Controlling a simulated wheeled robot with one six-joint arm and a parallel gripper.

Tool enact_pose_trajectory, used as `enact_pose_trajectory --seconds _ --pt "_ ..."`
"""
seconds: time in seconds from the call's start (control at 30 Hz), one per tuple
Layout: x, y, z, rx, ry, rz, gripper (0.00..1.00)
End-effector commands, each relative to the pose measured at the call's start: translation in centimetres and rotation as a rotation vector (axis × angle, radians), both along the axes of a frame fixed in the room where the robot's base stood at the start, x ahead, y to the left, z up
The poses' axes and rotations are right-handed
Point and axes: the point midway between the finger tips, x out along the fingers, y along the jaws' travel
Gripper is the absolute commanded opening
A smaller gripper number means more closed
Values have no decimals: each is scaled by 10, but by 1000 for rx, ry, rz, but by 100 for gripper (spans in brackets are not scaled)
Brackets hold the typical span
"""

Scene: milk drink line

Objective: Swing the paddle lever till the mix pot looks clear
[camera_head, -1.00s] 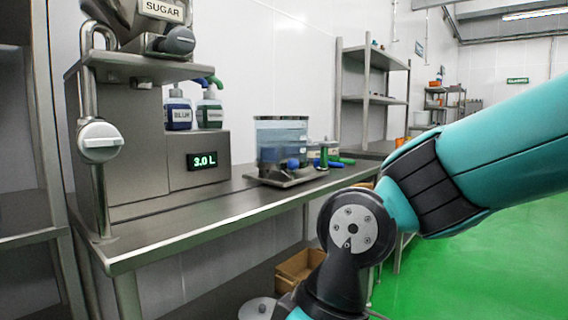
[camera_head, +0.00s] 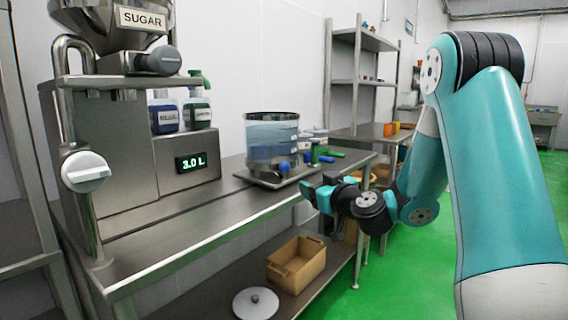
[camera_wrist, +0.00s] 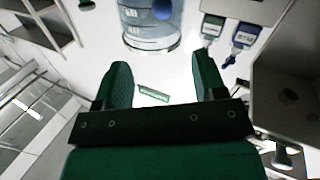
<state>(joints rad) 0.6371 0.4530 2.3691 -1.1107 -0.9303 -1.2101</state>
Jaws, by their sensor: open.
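The mix pot (camera_head: 272,140) is a clear round vessel with pale blue contents, standing on a metal base on the steel counter. Streaks or cloudiness in it are too small to judge. A blue knob (camera_head: 284,168) sits low on its front, and a green handle (camera_head: 316,154) stands at its right. I cannot tell which of these is the paddle lever. My gripper (camera_head: 308,190) is open and empty, in front and to the right of the pot, apart from it. In the wrist view the pot (camera_wrist: 146,34) appears upside down beyond the open fingers.
A dispenser with a 3.0 L display (camera_head: 191,162), a sugar hopper (camera_head: 122,22) and two pump bottles (camera_head: 197,112) stand left of the pot. A cardboard box (camera_head: 297,265) and a round lid (camera_head: 256,302) lie on the lower shelf. Green floor is clear at right.

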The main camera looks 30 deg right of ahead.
Motion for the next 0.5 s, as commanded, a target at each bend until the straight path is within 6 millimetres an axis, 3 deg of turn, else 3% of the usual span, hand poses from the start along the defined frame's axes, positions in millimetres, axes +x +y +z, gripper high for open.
enact_pose_trajectory --seconds 0.5 --pt "110 -2 7 -2 -1 10 64"
